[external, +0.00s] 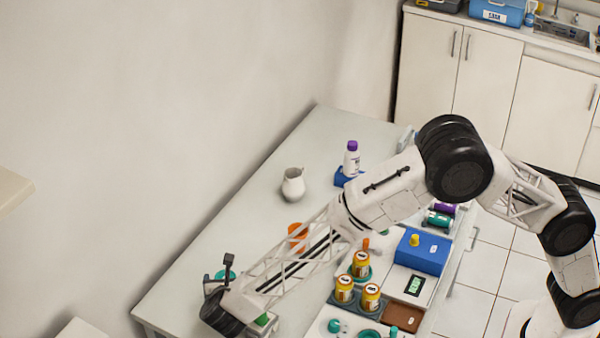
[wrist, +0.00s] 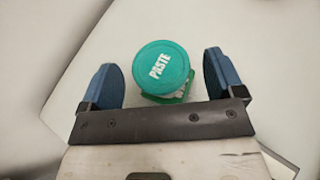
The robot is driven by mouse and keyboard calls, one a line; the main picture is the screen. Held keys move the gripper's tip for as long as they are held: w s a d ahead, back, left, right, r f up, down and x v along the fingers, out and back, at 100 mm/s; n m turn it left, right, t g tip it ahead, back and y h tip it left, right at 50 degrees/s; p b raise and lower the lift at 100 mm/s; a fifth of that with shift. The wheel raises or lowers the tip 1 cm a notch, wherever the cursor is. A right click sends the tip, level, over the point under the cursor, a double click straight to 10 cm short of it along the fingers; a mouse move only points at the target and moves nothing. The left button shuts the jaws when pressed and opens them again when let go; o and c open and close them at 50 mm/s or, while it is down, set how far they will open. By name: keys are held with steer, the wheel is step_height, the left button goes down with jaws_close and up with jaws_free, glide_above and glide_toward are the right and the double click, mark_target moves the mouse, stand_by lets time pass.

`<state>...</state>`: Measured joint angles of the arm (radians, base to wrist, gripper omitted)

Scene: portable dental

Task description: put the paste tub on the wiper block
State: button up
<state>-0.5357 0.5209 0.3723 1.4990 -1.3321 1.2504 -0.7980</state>
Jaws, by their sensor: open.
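The paste tub (wrist: 162,68) has a round green lid marked PASTE and shows in the wrist view between my fingers, with a gap on each side. Part of a green and white surface shows just below the lid. My gripper (wrist: 163,82) is open, its two blue fingers either side of the tub. In the external view my gripper (external: 222,308) is low over the near left of the table, and green patches show around it; its fingers are hidden. No block is readable as the wiper block; a blue block (external: 421,250) with a yellow knob stands at the right.
A white jug (external: 293,184), an orange cup (external: 298,232) and a purple-capped bottle (external: 351,160) stand farther back on the table (external: 225,232). Several yellow jars (external: 361,265) stand on a dark tray right of my arm. The wall (external: 120,180) runs along the table's left.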

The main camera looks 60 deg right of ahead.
steer(key=v, duration=1)
stand_by(0.7)
steer(key=s+d+r+m+g+y, duration=0.15)
steer(key=s+d+r+m, duration=0.25)
steer(key=s+d+r, duration=0.45)
steer(key=s+d+r+m+g+y, duration=0.15)
steer(key=s+d+r+m, duration=0.3)
steer(key=d, duration=0.65)
steer(key=s+d+r+m+g+y, duration=0.1)
steer(key=s+d+r+m+g, duration=0.25)
steer(key=s+d+r, duration=0.4)
steer(key=s+d+m+t+y, duration=0.1)
steer(key=s+d+m+y, duration=0.2)
steer(key=s, duration=1.3)
steer(key=s+d+m+y, duration=0.4)
steer(key=s+d+m, duration=0.6)
steer(key=s, duration=0.7)
steer(key=shift+s+d+f+t, duration=0.2)
steer(key=shift+d+t, duration=0.15)
steer(key=shift+d, duration=0.45)
